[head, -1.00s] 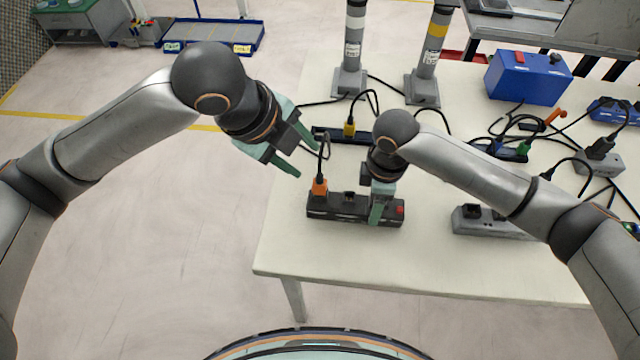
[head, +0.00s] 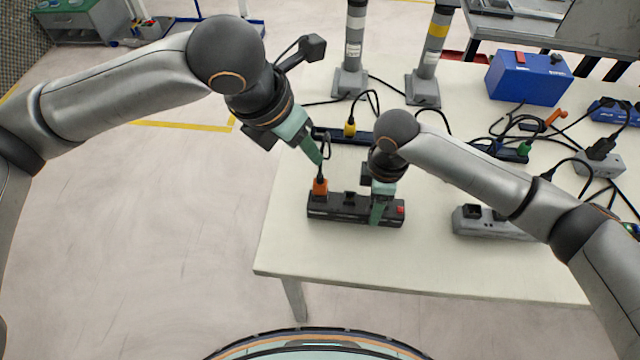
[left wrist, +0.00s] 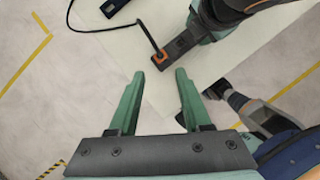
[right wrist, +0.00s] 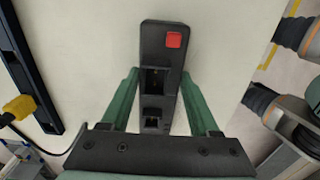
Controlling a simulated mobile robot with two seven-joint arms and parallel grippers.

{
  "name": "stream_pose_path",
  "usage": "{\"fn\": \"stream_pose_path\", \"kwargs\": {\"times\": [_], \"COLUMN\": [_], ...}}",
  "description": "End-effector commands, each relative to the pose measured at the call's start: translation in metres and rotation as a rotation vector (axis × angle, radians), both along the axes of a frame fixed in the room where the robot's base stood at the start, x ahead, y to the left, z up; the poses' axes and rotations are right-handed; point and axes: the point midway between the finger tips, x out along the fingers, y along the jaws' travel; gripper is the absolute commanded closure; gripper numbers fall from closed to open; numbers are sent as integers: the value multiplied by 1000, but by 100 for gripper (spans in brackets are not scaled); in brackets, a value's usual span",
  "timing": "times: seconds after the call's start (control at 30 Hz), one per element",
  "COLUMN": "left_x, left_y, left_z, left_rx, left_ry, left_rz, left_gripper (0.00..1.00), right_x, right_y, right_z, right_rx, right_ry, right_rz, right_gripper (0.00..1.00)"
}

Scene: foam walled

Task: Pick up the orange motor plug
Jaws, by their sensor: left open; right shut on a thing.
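The orange motor plug (head: 320,186) stands in the left end of a black power strip (head: 345,214) with a red switch, its black cord rising from the top. In the left wrist view the plug (left wrist: 161,56) is ahead of the fingers. My left gripper (head: 317,160) is open and empty, just above and behind the plug in the head view; its fingers (left wrist: 158,75) show apart. My right gripper (head: 378,215) is shut on the power strip near its red-switch end. In the right wrist view its fingers flank the strip (right wrist: 158,50).
A second black strip with a yellow plug (head: 350,130) lies behind. A grey strip (head: 490,222) is to the right. Two grey posts (head: 350,60) and a blue box (head: 527,77) stand farther back. The white table's front (head: 400,265) is clear.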

Motion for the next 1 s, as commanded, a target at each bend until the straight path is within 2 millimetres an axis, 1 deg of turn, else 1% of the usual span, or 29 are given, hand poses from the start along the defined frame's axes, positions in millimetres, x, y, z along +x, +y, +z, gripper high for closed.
{"fn": "stream_pose_path", "kwargs": {"times": [0.3, 0.4, 0.57, 0.8, 0.9, 1.0], "left_x": [14, 18, 20, 30, 33, 33], "left_y": [-12, -15, -17, -25, -27, -28], "left_z": [-48, -57, -67, -100, -108, -110], "left_rx": [4, 4, 4, 4, 4, 4], "left_ry": [2, -1, -1, 1, 0, 0], "left_rz": [-8, -8, -8, -6, -7, -7], "left_gripper": [51, 51, 51, 51, 51, 51], "right_x": [0, 0, 0, 0, 0, 0], "right_y": [0, 0, 0, 0, 0, 0], "right_z": [1, 1, 1, 1, 1, 1], "right_rx": [1, 1, 1, 1, 1, 1], "right_ry": [-1, -1, -1, -1, -1, -1], "right_rz": [0, 0, 0, 0, 0, 0], "right_gripper": [100, 100, 100, 100, 100, 100]}}
